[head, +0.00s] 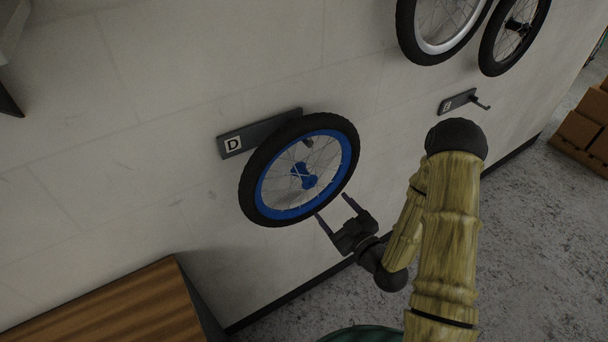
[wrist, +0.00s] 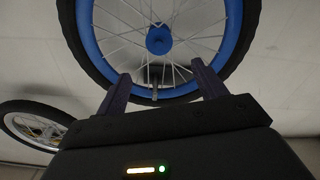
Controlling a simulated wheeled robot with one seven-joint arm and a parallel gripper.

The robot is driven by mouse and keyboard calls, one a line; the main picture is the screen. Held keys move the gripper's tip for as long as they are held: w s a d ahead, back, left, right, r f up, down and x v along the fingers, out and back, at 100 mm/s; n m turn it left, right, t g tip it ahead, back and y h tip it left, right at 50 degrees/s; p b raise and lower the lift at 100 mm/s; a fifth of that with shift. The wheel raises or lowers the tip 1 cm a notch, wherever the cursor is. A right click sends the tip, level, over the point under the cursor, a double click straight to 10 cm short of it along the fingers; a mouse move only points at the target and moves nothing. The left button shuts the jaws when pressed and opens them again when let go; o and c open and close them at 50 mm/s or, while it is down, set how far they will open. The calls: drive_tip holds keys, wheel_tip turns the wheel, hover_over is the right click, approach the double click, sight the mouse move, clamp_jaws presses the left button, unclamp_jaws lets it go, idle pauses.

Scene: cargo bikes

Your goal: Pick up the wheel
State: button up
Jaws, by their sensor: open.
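A wheel with a blue rim, blue hub and black tyre (head: 258,182) hangs against the wall at the plate marked D (head: 232,145). My gripper (head: 332,209) is open at the wheel's lower right edge, with its two fingers pointing up toward the tyre. In the wrist view the wheel's blue rim (wrist: 233,30) fills the upper middle. I cannot tell whether the fingers touch the wheel. The hook behind the wheel is mostly hidden.
Two more wheels hang at the top right, one with a white rim (head: 447,46) and one dark (head: 487,62). An empty hook plate (head: 457,101) is on the wall below them. A wooden surface (head: 120,307) stands at lower left. Brown boxes (head: 580,131) are at far right.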

sight(310, 182)
drive_tip(key=shift+w+f+b, duration=0.15)
drive_tip(key=shift+b, duration=0.3)
drive_tip(key=b, duration=0.2)
drive_tip(key=w+b, duration=0.1)
drive_tip(key=b, duration=0.1)
drive_tip(key=shift+w+a+f, duration=0.1)
drive_tip(key=shift+a, duration=0.25)
drive_tip(key=shift+w+b, duration=0.1)
drive_tip(key=shift+b, duration=0.45)
drive_tip(key=b, duration=0.3)
drive_tip(key=shift+w+a, duration=0.2)
drive_tip(key=shift+a, duration=0.15)
drive_tip(key=p+x, duration=0.1)
drive_tip(key=x, duration=0.2)
drive_tip(key=p+x, duration=0.1)
drive_tip(key=x, duration=0.2)
drive_tip(key=p+x, duration=0.1)
drive_tip(key=x, duration=0.2)
drive_tip(key=shift+w+a+r+p, duration=0.15)
drive_tip(key=shift+w+r+p, duration=0.05)
drive_tip(key=shift+r+p, duration=0.1)
drive_tip(key=shift+w+a+f, duration=0.1)
drive_tip(key=shift+w, duration=0.1)
